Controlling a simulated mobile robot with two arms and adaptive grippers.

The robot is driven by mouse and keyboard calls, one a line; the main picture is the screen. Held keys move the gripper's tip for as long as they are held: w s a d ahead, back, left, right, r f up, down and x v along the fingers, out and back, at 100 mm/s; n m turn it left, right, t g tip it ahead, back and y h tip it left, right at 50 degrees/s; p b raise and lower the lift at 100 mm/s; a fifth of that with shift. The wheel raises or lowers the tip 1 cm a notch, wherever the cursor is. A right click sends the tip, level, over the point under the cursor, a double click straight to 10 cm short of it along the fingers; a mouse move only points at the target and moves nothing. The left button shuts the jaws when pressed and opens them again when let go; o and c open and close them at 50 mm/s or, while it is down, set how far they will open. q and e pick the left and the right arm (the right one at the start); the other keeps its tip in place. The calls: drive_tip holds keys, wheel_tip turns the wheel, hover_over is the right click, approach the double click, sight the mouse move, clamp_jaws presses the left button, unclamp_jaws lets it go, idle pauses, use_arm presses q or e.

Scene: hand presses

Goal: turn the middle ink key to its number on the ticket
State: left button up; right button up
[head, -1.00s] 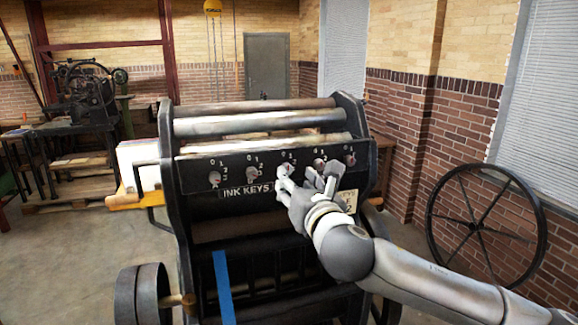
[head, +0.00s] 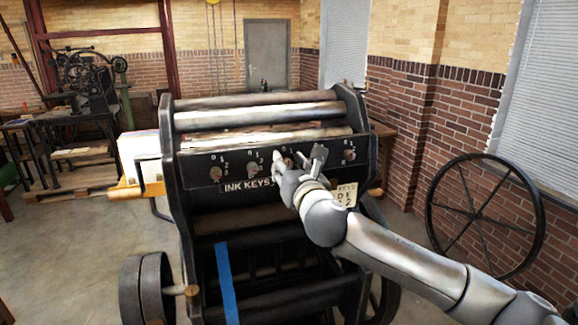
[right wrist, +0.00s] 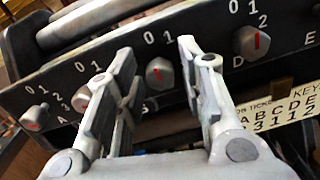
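A black panel marked INK KEYS (head: 247,186) carries a row of grey ink keys with red pointer marks. The middle key (right wrist: 160,73) shows in the right wrist view between my fingers; its red mark leans slightly. In the head view my right gripper (head: 299,160) largely covers it. My right gripper (right wrist: 155,88) is open, one finger on each side of the middle key; contact cannot be told. The cream ticket (right wrist: 282,118) shows letters A to E with numbers below, partly hidden by a finger. My left gripper is not in view.
The neighbouring keys, B (right wrist: 90,90) and D (right wrist: 250,42), sit close outside my fingers. Key A (right wrist: 35,118) is further left. A large spoked wheel (head: 485,213) stands by the brick wall at right. A blue strip (head: 226,285) hangs on the press front.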

clamp_jaws()
drive_tip(key=shift+m, duration=0.3)
drive_tip(key=m, duration=0.3)
drive_tip(key=shift+m, duration=2)
drive_tip(key=shift+o, duration=1.6)
unclamp_jaws()
